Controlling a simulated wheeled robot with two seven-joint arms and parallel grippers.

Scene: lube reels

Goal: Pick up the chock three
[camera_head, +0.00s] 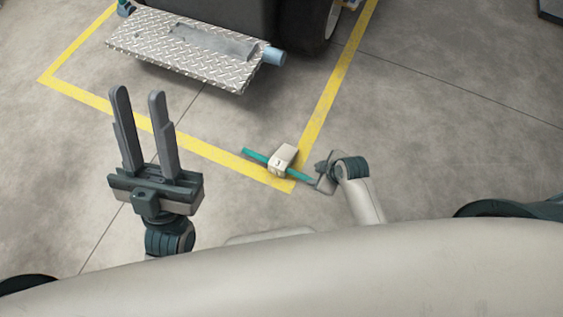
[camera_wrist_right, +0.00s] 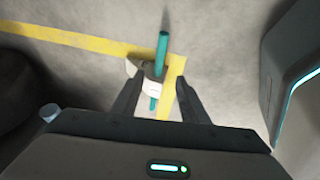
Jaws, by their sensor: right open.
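A pale, off-white chock (camera_head: 284,157) with a teal bar through it sits on the floor at the near corner of the yellow line. In the right wrist view the chock (camera_wrist_right: 149,87) shows between my right gripper's fingers, partly hidden by the left finger, and its teal bar (camera_wrist_right: 162,52) runs up the picture. My right gripper (camera_wrist_right: 158,82) is open and points down towards the chock. In the head view my right wrist is just right of the chock, by the bar's end. My left gripper (camera_head: 138,93) is open and empty, to the left. No number is readable on the chock.
A dark vehicle (camera_head: 225,15) with a metal tread-plate step (camera_head: 185,50) and a wheel (camera_head: 333,18) stands at the top. Yellow floor lines (camera_head: 330,90) frame it. Bare concrete (camera_head: 450,120) lies open on the right.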

